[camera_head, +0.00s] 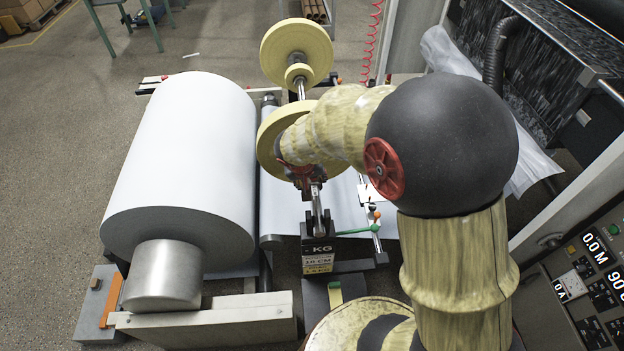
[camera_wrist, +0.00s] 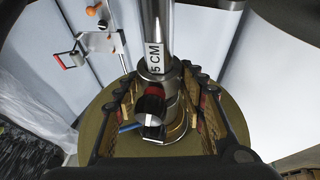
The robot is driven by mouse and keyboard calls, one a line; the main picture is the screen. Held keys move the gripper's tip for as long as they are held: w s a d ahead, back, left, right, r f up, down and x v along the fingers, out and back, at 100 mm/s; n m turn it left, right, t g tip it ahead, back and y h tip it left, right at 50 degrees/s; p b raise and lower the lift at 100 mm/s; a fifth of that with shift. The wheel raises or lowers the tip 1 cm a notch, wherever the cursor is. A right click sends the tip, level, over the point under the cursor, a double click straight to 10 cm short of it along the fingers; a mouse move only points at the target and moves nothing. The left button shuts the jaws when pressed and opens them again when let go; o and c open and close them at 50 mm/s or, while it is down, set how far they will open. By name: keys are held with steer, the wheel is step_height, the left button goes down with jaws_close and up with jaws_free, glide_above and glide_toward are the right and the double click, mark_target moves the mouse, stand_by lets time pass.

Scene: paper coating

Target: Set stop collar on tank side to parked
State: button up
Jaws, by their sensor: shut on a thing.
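A steel stop collar (camera_wrist: 155,67) with a black, red-ringed knob (camera_wrist: 151,104) sits around a bare metal shaft (camera_wrist: 157,25) in the wrist view. The shaft has a "5 CM" label just above the collar. My gripper (camera_wrist: 163,105) is shut on the collar, one finger at each side. A yellow disc (camera_wrist: 92,142) lies just behind the collar. In the head view my gripper (camera_head: 304,174) is at the near yellow disc (camera_head: 267,138), and my arm and gripper hide most of the collar. A second yellow disc (camera_head: 296,50) is farther along the shaft.
A large white paper roll (camera_head: 185,150) stands left of the shaft. A weight block marked KG (camera_head: 318,252) and a green-handled lever (camera_head: 357,231) are close below my gripper. A control panel (camera_head: 585,270) is at right. Open floor lies at far left.

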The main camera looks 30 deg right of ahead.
mark_target(314, 195)
jaws_close()
stand_by(0.3)
steer(key=shift+s+a+b, duration=0.35)
steer(key=shift+s+b, duration=0.15)
steer(key=shift+s, duration=0.35)
steer(key=shift+s+a+b, duration=0.35)
steer(key=shift+s+b, duration=0.15)
steer(key=shift+s, duration=0.3)
steer(key=shift+s+a+b, duration=0.35)
steer(key=shift+s+b, duration=0.15)
steer(key=shift+s, duration=0.35)
steer(key=o, duration=0.7)
jaws_free()
steer(key=shift+o, duration=0.2)
